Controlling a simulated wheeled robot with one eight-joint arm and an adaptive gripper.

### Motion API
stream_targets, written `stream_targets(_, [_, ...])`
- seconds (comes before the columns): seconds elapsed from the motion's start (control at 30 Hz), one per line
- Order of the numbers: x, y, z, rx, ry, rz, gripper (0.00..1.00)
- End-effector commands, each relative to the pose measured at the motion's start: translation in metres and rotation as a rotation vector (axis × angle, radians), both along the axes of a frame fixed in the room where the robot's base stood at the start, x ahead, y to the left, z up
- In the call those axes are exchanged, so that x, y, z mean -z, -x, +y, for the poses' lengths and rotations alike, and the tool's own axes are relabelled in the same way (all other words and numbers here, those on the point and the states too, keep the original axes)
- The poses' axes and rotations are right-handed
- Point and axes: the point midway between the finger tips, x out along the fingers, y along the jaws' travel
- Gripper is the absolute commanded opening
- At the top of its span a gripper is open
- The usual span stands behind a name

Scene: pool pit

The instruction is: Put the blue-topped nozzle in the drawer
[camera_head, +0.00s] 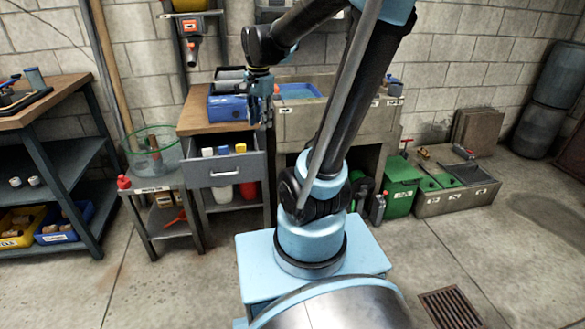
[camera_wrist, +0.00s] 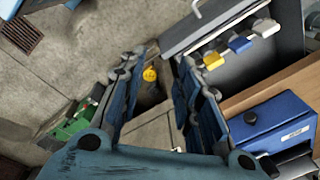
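The open drawer (camera_head: 224,174) is grey with a bar handle, under a wooden top. It also shows at the upper right of the wrist view (camera_wrist: 292,52). Inside it, in a row, are a white-topped piece (camera_head: 207,152), a blue-topped piece (camera_head: 223,150) and a yellow-topped piece (camera_head: 240,148). The blue top also shows in the wrist view (camera_wrist: 239,43), between yellow and white. I cannot tell whether it is the nozzle. My gripper (camera_head: 262,108) hangs just right of the drawer, pointing down. In the wrist view (camera_wrist: 160,62) its fingers are apart with nothing seen held.
A sink unit (camera_head: 300,125) adjoins on the right. A green mesh basket (camera_head: 153,152) sits on a low stand at left. A workbench (camera_head: 45,102) stands far left. Green containers (camera_head: 402,188) stand on the floor at right.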

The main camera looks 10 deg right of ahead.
Motion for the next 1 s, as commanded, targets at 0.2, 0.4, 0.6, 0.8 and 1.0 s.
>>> stream_targets(0.2, [0.016,0.052,-0.033,-0.235,0.025,-0.035,0.31])
stream_targets(0.4, [0.037,0.096,-0.055,-0.457,0.057,-0.064,0.31])
stream_targets(0.6, [0.065,0.135,-0.072,-0.674,0.098,-0.09,0.31])
stream_targets(0.8, [0.089,0.159,-0.081,-0.833,0.132,-0.106,0.31])
stream_targets(1.0, [0.097,0.167,-0.07,-0.897,0.147,-0.111,0.31])
